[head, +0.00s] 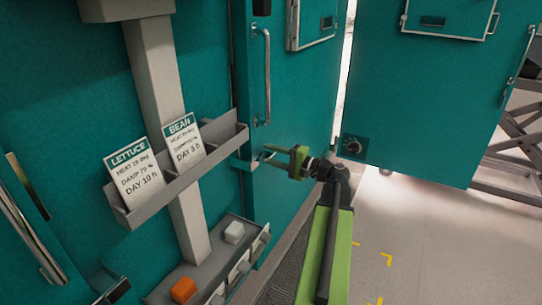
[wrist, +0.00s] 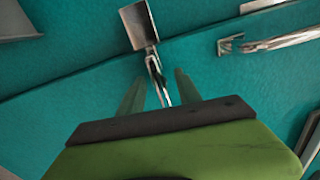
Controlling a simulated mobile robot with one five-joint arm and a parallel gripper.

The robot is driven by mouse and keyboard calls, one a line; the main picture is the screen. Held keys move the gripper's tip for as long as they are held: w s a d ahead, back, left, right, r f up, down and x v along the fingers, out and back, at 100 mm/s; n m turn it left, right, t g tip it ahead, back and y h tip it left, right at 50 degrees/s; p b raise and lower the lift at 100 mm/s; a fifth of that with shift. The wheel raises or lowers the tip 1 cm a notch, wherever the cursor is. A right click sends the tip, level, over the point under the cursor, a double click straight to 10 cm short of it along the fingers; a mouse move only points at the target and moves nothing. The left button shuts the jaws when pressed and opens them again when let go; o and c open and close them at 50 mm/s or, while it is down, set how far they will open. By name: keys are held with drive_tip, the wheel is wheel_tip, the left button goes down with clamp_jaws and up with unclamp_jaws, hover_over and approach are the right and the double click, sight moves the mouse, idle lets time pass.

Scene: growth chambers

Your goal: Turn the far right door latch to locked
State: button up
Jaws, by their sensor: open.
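A metal latch (head: 243,163) sits at the edge of the teal door (head: 292,100) in the middle of the head view, below its long vertical handle (head: 267,77). In the wrist view the latch shows as a pale plate (wrist: 139,26) with a thin metal lever (wrist: 154,66) reaching toward me. My green gripper (head: 284,158) is at the latch, coming from the right. In the wrist view my gripper (wrist: 160,82) is open, with one finger on each side of the lever. Contact between fingers and lever cannot be made out. The lever's near end is partly hidden by the gripper body.
A grey card tray (head: 180,185) with Lettuce and Bean cards is left of the latch. A lower box (head: 200,275) holds an orange and a white block.

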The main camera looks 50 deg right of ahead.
clamp_jaws()
idle(1.4)
